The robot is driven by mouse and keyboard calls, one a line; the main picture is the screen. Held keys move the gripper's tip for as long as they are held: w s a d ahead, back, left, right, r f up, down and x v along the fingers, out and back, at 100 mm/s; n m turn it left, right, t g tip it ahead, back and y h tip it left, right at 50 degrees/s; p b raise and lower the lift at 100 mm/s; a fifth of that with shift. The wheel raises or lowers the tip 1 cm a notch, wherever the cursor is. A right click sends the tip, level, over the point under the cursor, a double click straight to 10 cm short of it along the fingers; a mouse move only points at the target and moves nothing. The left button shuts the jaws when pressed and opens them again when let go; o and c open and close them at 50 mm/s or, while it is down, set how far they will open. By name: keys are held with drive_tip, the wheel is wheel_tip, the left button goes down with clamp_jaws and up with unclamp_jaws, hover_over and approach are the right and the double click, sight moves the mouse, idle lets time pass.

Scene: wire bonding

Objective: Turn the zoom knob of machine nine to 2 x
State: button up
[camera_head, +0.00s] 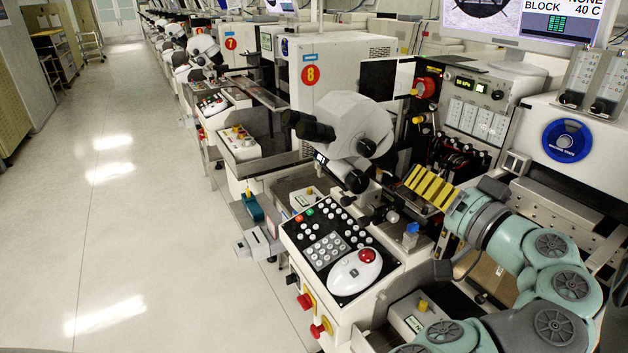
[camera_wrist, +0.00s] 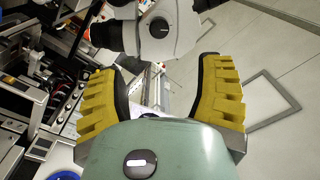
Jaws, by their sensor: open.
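A white microscope (camera_head: 358,122) with black eyepieces stands over the nearest control panel. A dark round knob (camera_head: 366,147) sits on its side facing my arm. In the wrist view the microscope (camera_wrist: 186,30) is at the top, and the knob (camera_wrist: 159,28) shows a pale mark; any scale numbers are too small to read. My gripper (camera_head: 415,180) has yellow ribbed fingers and is right of and slightly below the knob, apart from it. In the wrist view my gripper (camera_wrist: 158,75) is open and empty, its fingers spread below the knob. No number nine is readable.
A control panel (camera_head: 290,228) with buttons and a white mouse-like device (camera_head: 356,272) lies below the microscope. A machine marked 8 (camera_head: 310,75) stands behind. A screen (camera_head: 530,18) and a blue dial (camera_head: 567,140) are at right. The floor aisle (camera_head: 120,220) at left is clear.

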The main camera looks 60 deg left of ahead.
sight(370, 149)
drive_tip(key=a+p, duration=0.2)
drive_tip(key=a, duration=0.2)
drive_tip(key=a+p, duration=0.2)
drive_tip(key=a, duration=0.3)
drive_tip(key=w+a+p, duration=0.1)
drive_tip(key=a, duration=0.3)
drive_tip(key=shift+a+r+p, duration=0.2)
drive_tip(key=shift+a+p, duration=0.05)
drive_tip(key=shift+p, duration=0.15)
drive_tip(key=shift+w+a+f+p, duration=0.15)
drive_tip(key=shift+a+p, duration=0.15)
drive_tip(key=shift+a, duration=0.6)
drive_tip(key=shift+c, duration=0.2)
clamp_jaws()
